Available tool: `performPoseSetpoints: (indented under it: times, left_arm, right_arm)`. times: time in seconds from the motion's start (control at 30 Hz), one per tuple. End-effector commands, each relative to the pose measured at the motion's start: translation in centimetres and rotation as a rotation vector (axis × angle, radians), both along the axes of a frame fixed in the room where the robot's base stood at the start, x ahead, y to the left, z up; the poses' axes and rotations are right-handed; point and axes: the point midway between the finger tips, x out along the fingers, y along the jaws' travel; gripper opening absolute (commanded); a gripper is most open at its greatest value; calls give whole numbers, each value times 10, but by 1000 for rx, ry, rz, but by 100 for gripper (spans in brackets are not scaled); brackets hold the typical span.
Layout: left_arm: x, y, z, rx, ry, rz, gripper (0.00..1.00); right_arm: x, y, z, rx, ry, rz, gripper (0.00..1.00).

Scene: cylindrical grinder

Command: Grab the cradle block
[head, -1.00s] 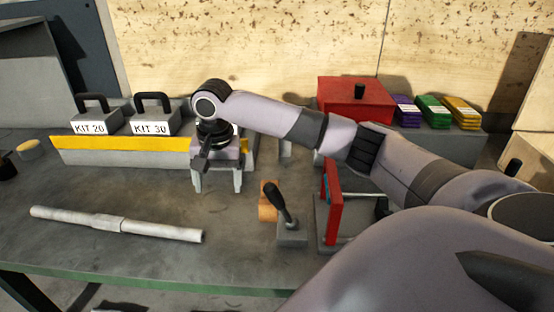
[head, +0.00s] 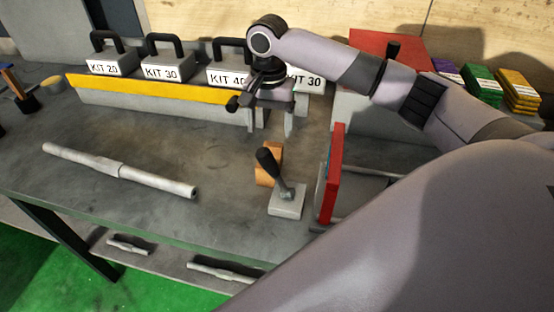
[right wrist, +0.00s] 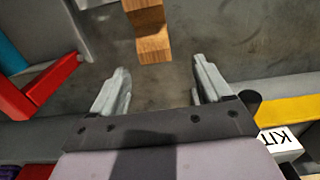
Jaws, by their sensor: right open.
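The cradle block appears to be the small orange-brown wooden block (head: 265,172), standing on the bench behind a black-handled lever, which hides part of it. In the right wrist view the wooden block (right wrist: 152,38) lies beyond the fingertips, a little left of the middle of the gap. My right gripper (head: 270,124) points down, open and empty, behind the block near the right end of the yellow strip. Its two fingers (right wrist: 160,78) show apart in the right wrist view, and nothing is between them. My left gripper is not in view.
The lever on its grey base (head: 287,201) and a red upright plate (head: 333,175) stand close to the block. Boxes labelled KIT (head: 167,70) line the back behind a yellow strip (head: 160,88). A grey stepped shaft (head: 120,171) lies left; bare bench surrounds it.

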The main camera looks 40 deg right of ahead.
Motion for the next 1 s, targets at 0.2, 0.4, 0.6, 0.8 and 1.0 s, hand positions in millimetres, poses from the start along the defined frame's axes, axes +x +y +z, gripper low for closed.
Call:
performPoseSetpoints:
  times: [0.2,0.4,0.6,0.8,1.0]
  left_arm:
    - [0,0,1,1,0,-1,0]
    - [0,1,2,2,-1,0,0]
    - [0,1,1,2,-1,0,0]
    - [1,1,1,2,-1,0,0]
    - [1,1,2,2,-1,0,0]
  right_arm:
    - [-4,-1,-24,-2,4,-1,78]
    - [-13,1,-54,-2,4,0,78]
    - [-12,1,-68,-1,1,1,78]
    - [-12,1,-69,-1,1,1,78]
    - [-12,1,-68,-1,1,1,19]
